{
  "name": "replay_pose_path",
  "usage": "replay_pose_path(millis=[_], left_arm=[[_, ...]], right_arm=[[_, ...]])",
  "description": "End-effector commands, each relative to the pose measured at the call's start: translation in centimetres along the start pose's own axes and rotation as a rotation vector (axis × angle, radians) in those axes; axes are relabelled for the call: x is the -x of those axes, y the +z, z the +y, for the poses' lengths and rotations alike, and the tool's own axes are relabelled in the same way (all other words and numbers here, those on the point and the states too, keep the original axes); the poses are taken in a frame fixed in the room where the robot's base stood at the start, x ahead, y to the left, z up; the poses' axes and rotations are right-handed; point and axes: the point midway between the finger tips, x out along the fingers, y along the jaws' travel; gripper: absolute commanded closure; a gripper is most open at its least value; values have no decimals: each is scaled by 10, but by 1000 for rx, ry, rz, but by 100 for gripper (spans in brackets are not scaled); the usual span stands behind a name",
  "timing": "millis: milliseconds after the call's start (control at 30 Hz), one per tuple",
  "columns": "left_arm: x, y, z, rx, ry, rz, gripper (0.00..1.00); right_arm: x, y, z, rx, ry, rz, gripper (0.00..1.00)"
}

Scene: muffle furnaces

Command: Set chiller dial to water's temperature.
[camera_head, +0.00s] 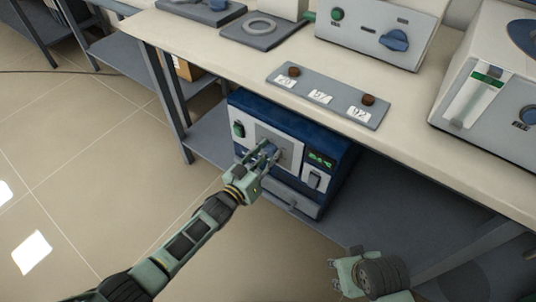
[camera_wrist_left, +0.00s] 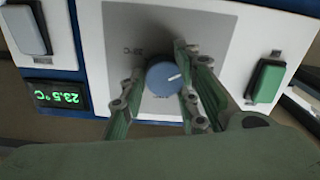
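The chiller appears to be the blue box with a pale front (camera_head: 318,136) on the lower shelf. Its blue dial (camera_wrist_left: 164,78) has a white pointer mark, pointing right and slightly up in the left wrist view. The green display (camera_wrist_left: 53,97) appears upside down there and reads about 23.5 °C; it also shows in the head view (camera_head: 320,160). My left gripper (camera_head: 268,154) is at the dial, its fingers (camera_wrist_left: 160,84) on either side. A small gap shows at the left finger; contact at the right is unclear. My right gripper (camera_head: 334,276) is empty, fingers apart, low at the bottom. I cannot identify the water.
The chiller front also has a green switch (camera_wrist_left: 266,81) and a grey switch (camera_wrist_left: 27,30). Above, the bench holds a grey strip (camera_head: 335,101) with numbered labels and two brown knobs, and a box with a blue knob (camera_head: 394,41). The floor at left is clear.

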Motion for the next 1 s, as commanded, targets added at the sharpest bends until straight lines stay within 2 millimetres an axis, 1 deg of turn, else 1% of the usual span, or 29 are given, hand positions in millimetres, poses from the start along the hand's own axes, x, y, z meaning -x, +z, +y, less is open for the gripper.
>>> replay_pose_path(millis=[33,100,133,467,567,667,733,1000], left_arm=[[2,7,6,3,6,-11,67],[2,7,5,3,5,-11,61],[2,7,5,2,5,-11,59],[1,5,2,1,2,-9,59],[4,5,2,0,1,-9,59],[14,5,1,0,1,-9,59],[26,5,2,0,1,-9,59],[84,4,2,0,3,-9,59]], right_arm=[[0,0,0,0,0,0,70],[0,0,0,0,0,0,70],[0,0,0,0,0,-1,70],[0,0,-1,1,-1,-1,70],[1,-1,-1,2,-3,1,70],[1,-1,-1,1,-2,1,70],[0,-1,-1,1,-2,1,70],[0,0,0,1,-1,0,70]])
